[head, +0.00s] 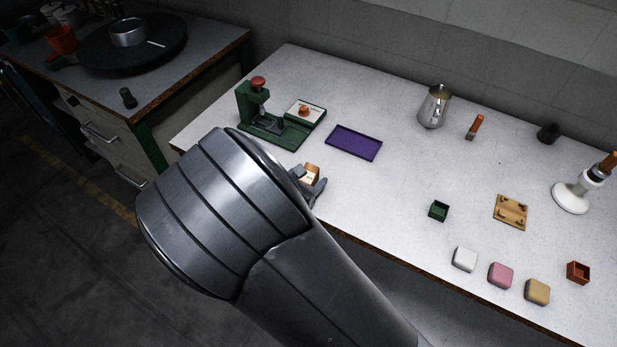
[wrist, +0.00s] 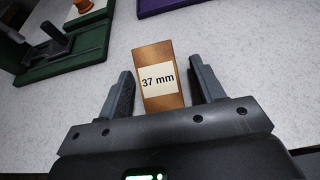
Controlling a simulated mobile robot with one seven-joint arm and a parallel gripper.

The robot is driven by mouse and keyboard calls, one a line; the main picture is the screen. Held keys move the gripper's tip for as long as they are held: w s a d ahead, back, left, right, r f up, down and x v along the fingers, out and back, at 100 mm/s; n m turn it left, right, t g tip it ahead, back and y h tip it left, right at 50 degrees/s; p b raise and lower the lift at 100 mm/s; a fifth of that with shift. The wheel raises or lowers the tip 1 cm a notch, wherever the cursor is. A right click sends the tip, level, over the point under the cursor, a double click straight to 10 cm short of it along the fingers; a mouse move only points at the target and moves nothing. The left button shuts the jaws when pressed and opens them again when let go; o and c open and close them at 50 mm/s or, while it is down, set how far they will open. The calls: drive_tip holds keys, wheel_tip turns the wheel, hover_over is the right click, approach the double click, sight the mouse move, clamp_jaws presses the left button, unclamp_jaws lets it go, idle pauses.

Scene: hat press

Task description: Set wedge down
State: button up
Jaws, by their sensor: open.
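The wedge (wrist: 163,74) is a small wooden block with a white label reading "37 mm". In the wrist view it sits between the two fingers of my gripper (wrist: 160,88), with a visible gap on each side. It appears to rest on the white tabletop. In the head view the wedge (head: 311,171) shows near the table's front edge, beside my gripper (head: 312,186), which is mostly hidden behind my arm. My gripper is open. The green hat press (head: 262,112) stands just behind and left of the wedge.
A purple tray (head: 354,143) lies right of the press. A metal pitcher (head: 434,108) stands at the back. A green box (head: 438,211), a wooden board (head: 511,211) and white, pink and tan blocks (head: 501,275) are to the right. The table between tray and green box is clear.

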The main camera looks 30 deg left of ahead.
sight(309, 174)
drive_tip(key=shift+w+f, duration=0.15)
drive_tip(key=shift+w, duration=0.2)
drive_tip(key=shift+c, duration=0.3)
drive_tip(key=c, duration=1.1)
drive_tip(key=shift+r, duration=0.7)
wheel_tip(309, 174, up, 2)
drive_tip(key=shift+r, duration=0.25)
drive_tip(key=w+d+r, duration=0.1)
drive_tip(key=d+r, duration=0.1)
drive_tip(key=d, duration=0.1)
drive_tip(key=w+d+r, duration=0.1)
drive_tip(key=d+r, duration=0.1)
drive_tip(key=d, duration=0.2)
drive_tip(key=w+d+r, duration=0.1)
drive_tip(key=d+r, duration=0.2)
drive_tip(key=d, duration=0.1)
drive_tip(key=shift+d+r, duration=0.1)
drive_tip(key=shift+d, duration=0.05)
